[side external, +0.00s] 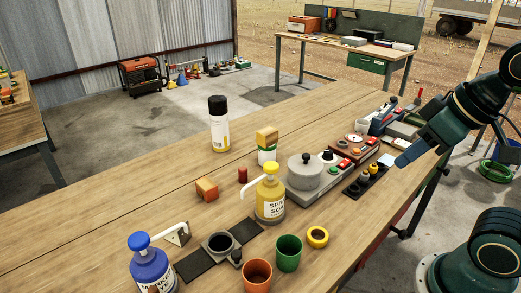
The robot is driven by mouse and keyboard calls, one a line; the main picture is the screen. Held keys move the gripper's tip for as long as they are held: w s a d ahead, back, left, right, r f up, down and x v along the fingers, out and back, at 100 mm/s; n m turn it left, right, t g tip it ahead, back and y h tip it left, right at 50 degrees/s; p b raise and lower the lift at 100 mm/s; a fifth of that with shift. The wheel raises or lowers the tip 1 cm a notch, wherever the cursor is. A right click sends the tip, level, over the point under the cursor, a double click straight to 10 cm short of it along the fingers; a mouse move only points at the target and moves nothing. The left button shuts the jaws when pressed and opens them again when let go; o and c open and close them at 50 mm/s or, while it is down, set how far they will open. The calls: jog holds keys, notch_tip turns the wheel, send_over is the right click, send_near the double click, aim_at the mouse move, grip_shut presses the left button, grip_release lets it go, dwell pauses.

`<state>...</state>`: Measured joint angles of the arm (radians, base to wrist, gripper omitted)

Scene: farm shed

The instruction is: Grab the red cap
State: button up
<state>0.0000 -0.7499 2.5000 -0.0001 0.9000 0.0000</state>
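A small dark red cylinder (243,174), which looks like the red cap, stands on the wooden table (130,190). It is between an orange block (206,189) and the yellow pump bottle (270,195), apart from both. My gripper (402,160) is at the right, above the table's right edge and well away from the red cap. It is seen side-on, and the gap between its fingers does not show. Nothing visible hangs from it.
A grey device with a round knob (318,178) and a red-brown box (352,150) stand between my gripper and the red cap. A black-topped spray can (219,125) and a white-green container (267,150) stand behind the cap. The table's left side is clear.

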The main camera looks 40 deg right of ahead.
jog(key=o, duration=0.4)
jog(key=w+a+r+m+g+y, duration=0.15)
jog(key=w+m, duration=0.35)
jog(key=w, duration=0.7)
jog(key=w+a+r+m+g+h, duration=0.1)
jog(key=w+r+m, duration=0.25)
jog(key=w, duration=0.75)
jog(key=w+f+m+g, duration=0.1)
jog(key=w+f+m, duration=0.2)
jog(key=w+f, duration=0.2)
jog(key=w+f+m+g, duration=0.1)
jog(key=w+f+m, duration=0.2)
jog(key=w+f, duration=0.3)
jog(key=w+f+m+g+y, duration=0.1)
jog(key=w+f+m, duration=0.2)
jog(key=w+f, duration=0.3)
jog(key=shift+w+a+m, duration=0.15)
jog(key=shift+w+a, duration=0.05)
jog(key=shift+w, duration=0.25)
jog(key=shift+w+a+m, duration=0.1)
jog(key=shift+w+a, duration=0.1)
jog(key=shift+w, duration=0.25)
